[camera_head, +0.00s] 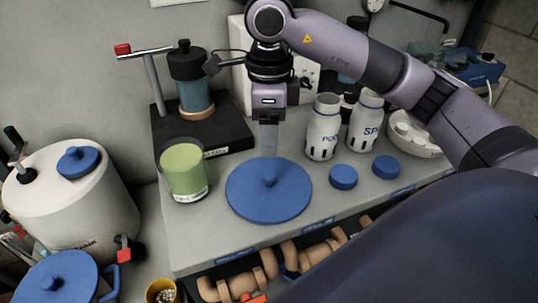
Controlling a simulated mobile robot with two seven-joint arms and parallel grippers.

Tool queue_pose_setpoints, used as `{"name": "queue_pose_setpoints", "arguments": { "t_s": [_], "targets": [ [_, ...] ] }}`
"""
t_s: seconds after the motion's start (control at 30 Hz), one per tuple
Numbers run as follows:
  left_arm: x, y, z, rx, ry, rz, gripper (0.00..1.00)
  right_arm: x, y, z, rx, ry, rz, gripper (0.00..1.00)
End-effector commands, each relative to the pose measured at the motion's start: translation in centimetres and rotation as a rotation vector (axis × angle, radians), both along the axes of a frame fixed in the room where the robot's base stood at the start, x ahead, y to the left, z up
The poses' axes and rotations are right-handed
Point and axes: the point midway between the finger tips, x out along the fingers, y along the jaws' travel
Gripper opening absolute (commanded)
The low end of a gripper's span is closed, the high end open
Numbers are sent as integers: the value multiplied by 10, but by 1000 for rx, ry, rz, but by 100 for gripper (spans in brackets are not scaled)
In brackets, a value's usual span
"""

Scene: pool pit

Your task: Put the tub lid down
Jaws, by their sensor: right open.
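The tub lid (268,203) is a large blue disc with a small knob in its middle. It appears to lie flat on the grey bench top, near the front edge. My right gripper (268,150) points down at the lid's back edge, just behind the knob in the picture. It is open and holds nothing; only one narrow finger shows clearly, and I cannot tell its exact height above the lid. My left gripper is not in view.
Two white bottles (323,128) and two blue caps (343,177) are to the right, with a round white dish (412,133) beyond. A black-based apparatus (203,137) stands behind; a white tank (75,208) is far left.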

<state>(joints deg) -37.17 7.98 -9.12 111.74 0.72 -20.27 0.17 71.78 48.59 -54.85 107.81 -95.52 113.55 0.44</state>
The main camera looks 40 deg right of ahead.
Motion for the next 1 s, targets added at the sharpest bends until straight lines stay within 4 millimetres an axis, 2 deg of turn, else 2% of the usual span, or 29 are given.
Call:
{"name": "queue_pose_setpoints", "arguments": {
  "t_s": [0.1,0.27,1.0],
  "targets": [
    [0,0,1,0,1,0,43,0,0,16,0,-2,0,54],
    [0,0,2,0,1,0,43,0,0,25,0,0,1,54],
    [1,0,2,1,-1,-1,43,0,0,25,0,1,1,54]
  ]
}}
